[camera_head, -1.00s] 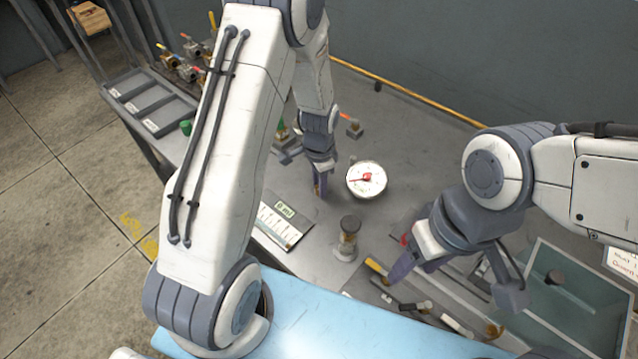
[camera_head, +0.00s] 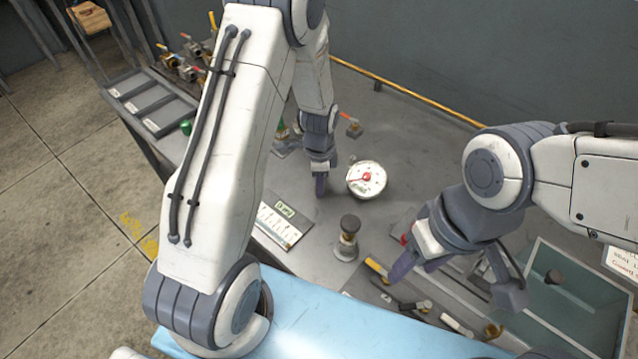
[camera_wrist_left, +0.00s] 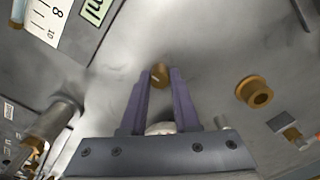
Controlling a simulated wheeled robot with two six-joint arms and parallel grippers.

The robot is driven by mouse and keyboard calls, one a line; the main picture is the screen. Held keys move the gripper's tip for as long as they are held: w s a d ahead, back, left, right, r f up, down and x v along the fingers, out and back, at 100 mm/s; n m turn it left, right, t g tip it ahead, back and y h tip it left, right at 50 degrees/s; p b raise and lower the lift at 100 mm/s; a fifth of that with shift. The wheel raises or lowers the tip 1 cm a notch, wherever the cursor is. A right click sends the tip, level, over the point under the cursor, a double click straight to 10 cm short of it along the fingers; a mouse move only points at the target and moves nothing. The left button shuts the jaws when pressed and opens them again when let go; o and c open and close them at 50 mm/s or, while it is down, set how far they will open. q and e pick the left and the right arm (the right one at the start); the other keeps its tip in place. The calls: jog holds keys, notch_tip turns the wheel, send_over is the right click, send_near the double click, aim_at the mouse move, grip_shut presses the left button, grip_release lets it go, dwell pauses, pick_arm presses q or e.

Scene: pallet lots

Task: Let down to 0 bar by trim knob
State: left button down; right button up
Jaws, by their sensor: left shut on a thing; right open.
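The round white gauge (camera_head: 366,187) with a red needle stands on the grey bench, just right of my left gripper in the head view. Its scale is too small to read. My left gripper (camera_head: 321,190) points down at the bench. In the left wrist view its purple fingers (camera_wrist_left: 160,82) are shut on a small brass knob (camera_wrist_left: 159,73) at their tips, which I take as the trim knob. The fingers hide the knob in the head view. My right gripper (camera_head: 414,270) is open and empty above the front right of the bench.
A glass-sided bin (camera_head: 573,290) is at right, and a partitioned tray (camera_head: 150,101) at back left. The bench behind the gauge is mostly clear.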

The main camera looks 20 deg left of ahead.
pick_arm(q)
jog(key=shift+w+r, duration=0.1)
jog(key=shift+w, duration=0.05)
jog(key=c, duration=0.6)
grip_release()
jog(key=shift+c, duration=0.2)
notch_tip(320, 180, up, 10)
jog(key=b, duration=0.1)
jog(key=shift+r, duration=0.2)
jog(key=s+d+r+n, duration=0.1)
jog(key=s+d+r, duration=0.1)
jog(key=s+d, duration=0.2)
jog(key=s+d+r+n, duration=0.1)
jog(key=s+d+r, duration=0.2)
jog(key=s+d, duration=0.1)
jog(key=s+d+r+n, duration=0.1)
jog(key=s+d+r, duration=0.1)
jog(key=s+d, duration=0.1)
jog(key=shift+s+d+r+h, duration=0.3)
jog(key=shift+s+d, duration=0.1)
jog(key=shift+s, duration=0.25)
jog(key=s+d+r+n, duration=0.1)
jog(key=s+d+n, duration=0.1)
jog(key=s, duration=0.9)
jog(key=shift+s+r+n, duration=0.35)
jog(key=shift+r+n, duration=0.05)
jog(key=shift+n, duration=0.1)
